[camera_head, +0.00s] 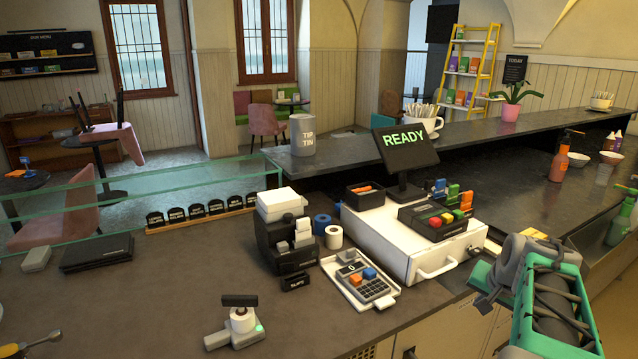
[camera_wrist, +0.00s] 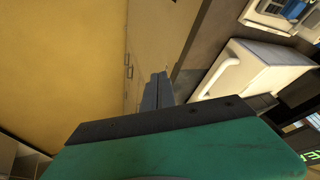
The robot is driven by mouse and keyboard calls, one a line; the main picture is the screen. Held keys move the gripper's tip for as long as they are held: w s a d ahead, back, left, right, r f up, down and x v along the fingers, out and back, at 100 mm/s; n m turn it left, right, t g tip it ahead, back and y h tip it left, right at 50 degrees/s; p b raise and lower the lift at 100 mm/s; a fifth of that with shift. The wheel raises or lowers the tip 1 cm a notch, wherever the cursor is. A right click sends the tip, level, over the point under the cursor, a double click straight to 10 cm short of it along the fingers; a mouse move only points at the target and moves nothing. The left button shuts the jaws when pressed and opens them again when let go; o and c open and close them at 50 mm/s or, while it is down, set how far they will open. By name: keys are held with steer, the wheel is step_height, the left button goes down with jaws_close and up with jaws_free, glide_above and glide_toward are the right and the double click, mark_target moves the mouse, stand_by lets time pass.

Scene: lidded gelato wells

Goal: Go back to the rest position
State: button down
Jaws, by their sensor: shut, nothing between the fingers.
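My gripper (camera_wrist: 157,91) is shut and empty; its two fingers lie together in the wrist view. In the head view my green and grey arm comes in at the lower right. The gripper (camera_head: 484,302) is there at the counter's front edge, right of the white cash drawer (camera_head: 408,250) and apart from its handle. In the wrist view the cash drawer (camera_wrist: 262,75) stands to the right of the fingers, and cabinet fronts (camera_wrist: 152,40) lie beyond them.
A READY screen (camera_head: 405,147) stands behind the drawer. Bottles (camera_head: 559,160) stand at right. Open floor lies left in the wrist view.

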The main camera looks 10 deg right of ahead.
steer(key=s+a+f+n+g+y, duration=0.1)
steer(key=s+a+f+n+g, duration=0.1)
steer(key=s+a+f, duration=0.35)
steer(key=s+a+f+n+g+y, duration=0.1)
steer(key=s+a+f+g, duration=0.15)
steer(key=s+a, duration=0.55)
steer(key=w+a+r+n+t, duration=0.1)
steer(key=a+r+n, duration=0.1)
steer(key=a, duration=0.8)
steer(key=w+a+r+n+t, duration=0.1)
steer(key=a+n, duration=0.4)
steer(key=a, duration=0.5)
steer(key=shift+a+r+y, duration=0.3)
steer(key=shift+r, duration=0.25)
